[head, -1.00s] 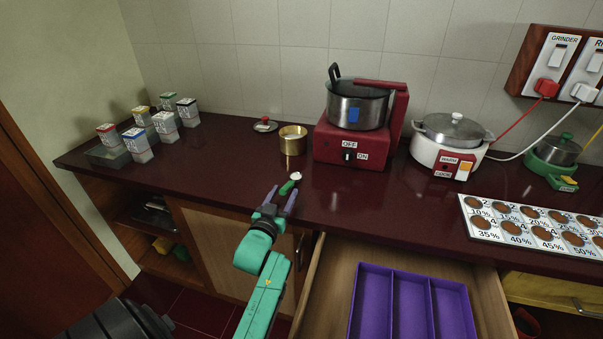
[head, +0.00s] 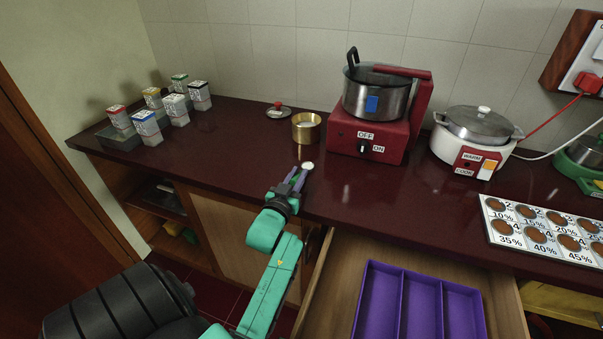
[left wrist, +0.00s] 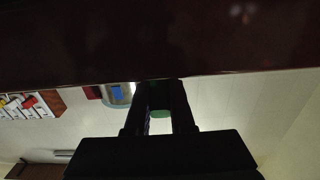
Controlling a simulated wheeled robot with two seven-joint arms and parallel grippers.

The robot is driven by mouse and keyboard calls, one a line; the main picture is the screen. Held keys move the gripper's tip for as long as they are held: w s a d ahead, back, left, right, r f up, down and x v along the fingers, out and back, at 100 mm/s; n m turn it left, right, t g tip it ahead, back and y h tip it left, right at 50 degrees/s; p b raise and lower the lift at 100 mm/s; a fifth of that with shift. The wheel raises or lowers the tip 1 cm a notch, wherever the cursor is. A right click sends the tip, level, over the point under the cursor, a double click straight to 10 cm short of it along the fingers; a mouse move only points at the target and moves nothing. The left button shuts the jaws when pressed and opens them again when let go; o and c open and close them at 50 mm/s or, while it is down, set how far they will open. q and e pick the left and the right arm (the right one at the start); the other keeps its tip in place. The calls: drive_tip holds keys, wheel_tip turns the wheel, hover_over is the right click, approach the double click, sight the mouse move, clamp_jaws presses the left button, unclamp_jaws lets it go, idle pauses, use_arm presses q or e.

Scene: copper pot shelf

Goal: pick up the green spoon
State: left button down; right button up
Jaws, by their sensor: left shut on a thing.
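The green spoon (head: 307,166) is at the front edge of the dark red counter. Its pale round end shows just beyond my left fingertips, and its green handle is mostly hidden between the fingers. My left gripper (head: 297,180) is shut on the handle. In the left wrist view a green patch of the spoon (left wrist: 160,112) shows between the two dark fingers (left wrist: 160,100). I cannot tell whether the spoon still touches the counter. My right gripper is not in view.
A brass cup (head: 306,128) stands just behind the spoon. A red stove (head: 372,140) with a steel pot (head: 376,97) is to the right. Below the counter, an open drawer (head: 343,275) holds a purple divided tray (head: 421,272). Spice jars stand at the left; the counter between is clear.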

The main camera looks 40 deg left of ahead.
sight(298, 175)
use_arm(q)
wheel_tip(298, 175, up, 20)
drive_tip(key=p, duration=0.1)
drive_tip(key=shift+f+p, duration=0.15)
drive_tip(key=shift+p, duration=0.2)
